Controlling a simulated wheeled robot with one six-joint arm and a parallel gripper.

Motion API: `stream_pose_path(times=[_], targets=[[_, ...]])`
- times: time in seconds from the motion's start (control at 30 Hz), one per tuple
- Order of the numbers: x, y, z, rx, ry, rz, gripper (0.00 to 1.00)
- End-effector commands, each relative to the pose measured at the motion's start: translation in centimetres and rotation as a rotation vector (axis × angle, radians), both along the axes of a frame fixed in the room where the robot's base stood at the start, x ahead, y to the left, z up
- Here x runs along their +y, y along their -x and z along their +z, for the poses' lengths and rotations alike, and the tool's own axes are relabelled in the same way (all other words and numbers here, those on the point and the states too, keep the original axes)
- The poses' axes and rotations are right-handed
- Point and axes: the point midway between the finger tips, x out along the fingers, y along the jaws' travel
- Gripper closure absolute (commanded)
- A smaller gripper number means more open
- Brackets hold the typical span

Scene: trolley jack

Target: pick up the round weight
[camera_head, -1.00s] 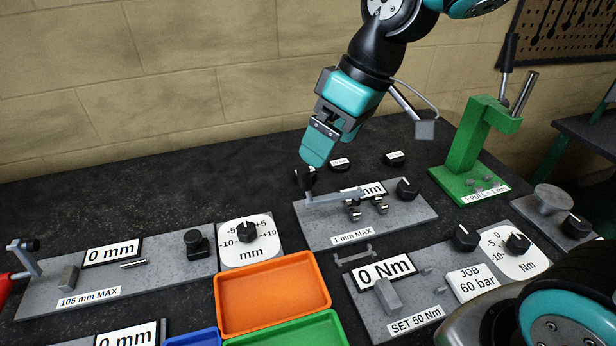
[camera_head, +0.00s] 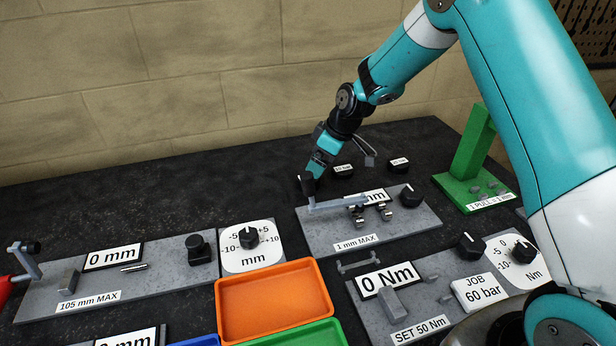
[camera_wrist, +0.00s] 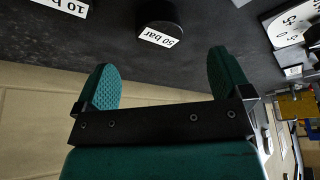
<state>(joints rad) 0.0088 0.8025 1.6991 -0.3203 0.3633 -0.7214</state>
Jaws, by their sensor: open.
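A black round weight with a white "50 bar" label shows in the wrist view (camera_wrist: 160,22), upside down, ahead of and between my gripper's two teal fingers. My gripper (camera_wrist: 165,80) is open and empty, and the fingers are apart from the weight. In the head view my gripper (camera_head: 316,170) hangs low over the back of the bench, just behind the "1 mm MAX" plate. A dark round shape (camera_head: 304,182) beside the fingertips appears to be this weight, partly hidden by the crank knob.
Two other labelled black weights stand to the right, one nearer (camera_head: 343,171) and one farther (camera_head: 399,165). The grey "1 mm MAX" plate (camera_head: 415,225) with its crank (camera_head: 325,205) lies in front. A green press (camera_head: 475,150) stands right. The bench behind left is clear.

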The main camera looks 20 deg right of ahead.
Motion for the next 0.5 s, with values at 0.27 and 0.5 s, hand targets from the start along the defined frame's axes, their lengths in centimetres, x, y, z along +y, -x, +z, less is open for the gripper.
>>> stream_pose_path(times=[0.27,0.5], targets=[[0.9,-0.7,-2.6,0.0,0.0,0.0,0.04],[1.9,-1.8,-4.8,0.003,0.0,0.0,0.04]])
